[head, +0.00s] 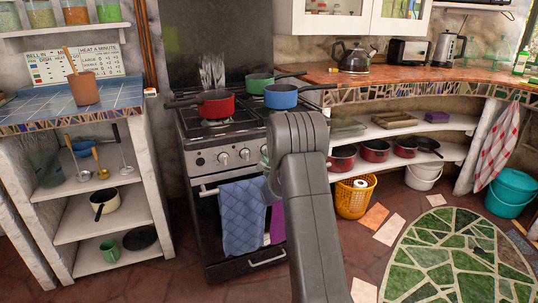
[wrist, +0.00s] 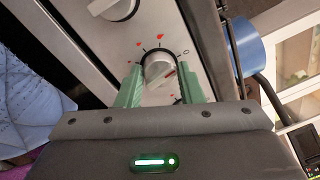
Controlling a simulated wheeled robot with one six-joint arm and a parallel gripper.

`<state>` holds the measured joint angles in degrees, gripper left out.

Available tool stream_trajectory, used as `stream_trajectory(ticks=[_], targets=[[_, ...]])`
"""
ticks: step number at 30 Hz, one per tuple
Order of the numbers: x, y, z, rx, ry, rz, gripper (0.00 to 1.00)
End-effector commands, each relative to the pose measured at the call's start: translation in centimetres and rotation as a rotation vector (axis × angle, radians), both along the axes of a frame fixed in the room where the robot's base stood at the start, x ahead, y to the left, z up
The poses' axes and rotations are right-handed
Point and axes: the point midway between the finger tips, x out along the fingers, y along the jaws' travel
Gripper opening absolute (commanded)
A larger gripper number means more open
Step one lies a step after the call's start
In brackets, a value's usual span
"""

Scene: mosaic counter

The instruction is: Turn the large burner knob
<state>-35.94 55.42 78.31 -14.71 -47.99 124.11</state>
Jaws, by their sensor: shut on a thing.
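In the head view my arm covers the gripper and the held knob. The stove (head: 207,225) has other knobs in view, such as one (head: 222,158) left of my arm. Another knob (wrist: 113,7) shows at the wrist view's top edge.
A red pot (head: 216,106), a green pan (head: 259,83) and a blue pot (head: 281,97) stand on the stovetop. A blue cloth (head: 242,215) hangs on the oven rail below the panel. A yellow basket (head: 354,200) stands on the floor to the right.

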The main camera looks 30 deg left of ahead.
Motion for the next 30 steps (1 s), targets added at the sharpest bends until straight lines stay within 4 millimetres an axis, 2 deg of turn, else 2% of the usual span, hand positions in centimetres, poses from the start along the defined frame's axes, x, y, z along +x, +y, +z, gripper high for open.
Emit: stream_trajectory(ticks=[12,28,29,30], targets=[[-0.06,-0.03,-0.21,0.112,0.138,-0.001,0.11],[-0.07,-0.03,-0.25,0.125,0.155,-0.001,0.11],[-0.07,-0.03,-0.25,0.124,0.154,-0.001,0.4],[-0.07,-0.03,-0.25,0.125,0.154,-0.001,0.47]])
